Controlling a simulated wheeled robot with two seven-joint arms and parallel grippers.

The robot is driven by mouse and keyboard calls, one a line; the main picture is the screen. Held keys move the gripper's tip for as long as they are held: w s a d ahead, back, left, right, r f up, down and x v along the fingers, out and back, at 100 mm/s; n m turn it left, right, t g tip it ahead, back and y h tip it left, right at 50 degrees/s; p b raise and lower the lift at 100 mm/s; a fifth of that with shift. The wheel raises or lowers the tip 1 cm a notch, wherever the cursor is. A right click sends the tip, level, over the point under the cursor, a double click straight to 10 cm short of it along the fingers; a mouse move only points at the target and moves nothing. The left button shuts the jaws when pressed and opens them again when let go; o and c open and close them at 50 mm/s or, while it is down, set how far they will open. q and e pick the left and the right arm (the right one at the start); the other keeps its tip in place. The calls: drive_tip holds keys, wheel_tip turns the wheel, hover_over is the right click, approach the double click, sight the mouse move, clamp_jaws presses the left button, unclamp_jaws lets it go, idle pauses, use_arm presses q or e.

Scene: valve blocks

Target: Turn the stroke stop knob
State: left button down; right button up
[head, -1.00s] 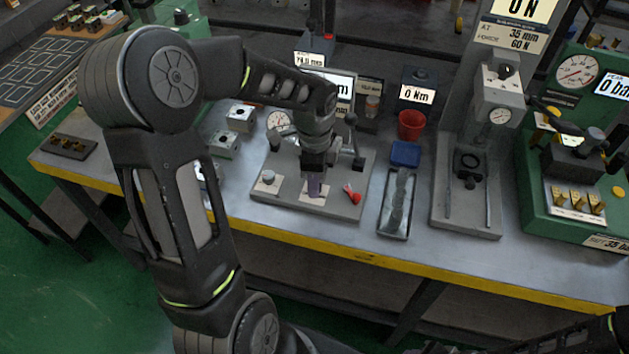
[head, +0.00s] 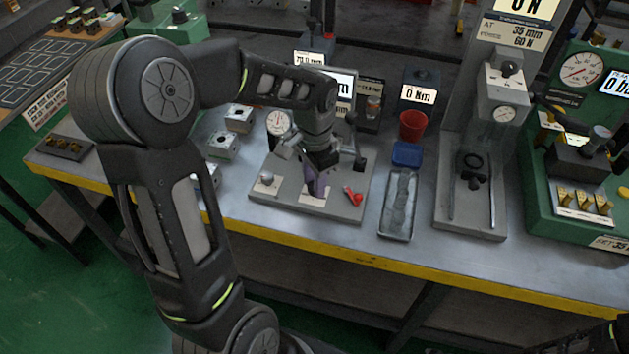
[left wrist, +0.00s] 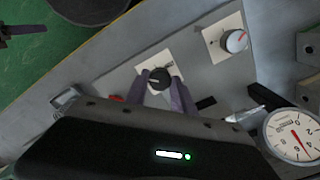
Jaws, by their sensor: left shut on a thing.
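A black round knob (left wrist: 155,80) with a pale pointer mark sits on a white plate on the grey base of a fixture. My left gripper (left wrist: 167,92) has its purple fingers on both sides of this knob, shut on it. In the head view the left gripper (head: 315,189) points down at the white plate (head: 312,199), and the fingers hide the knob. A second, pale grey knob (left wrist: 236,41) with a red mark sits on its own white plate; it also shows in the head view (head: 267,179), left of the gripper.
A dial gauge (left wrist: 295,137) stands behind the knobs. A red-handled part (head: 352,194) lies just right of the gripper. A grey tray (head: 399,205), a blue tray (head: 406,153) and a red cup (head: 413,125) are farther right. Metal blocks (head: 222,146) stand to the left.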

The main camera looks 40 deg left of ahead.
idle(0.3)
use_arm(q)
drive_tip(key=c, duration=1.1)
unclamp_jaws()
drive_tip(key=shift+o, duration=0.2)
wheel_tip(320, 180, up, 8)
drive_tip(key=shift+f, duration=0.1)
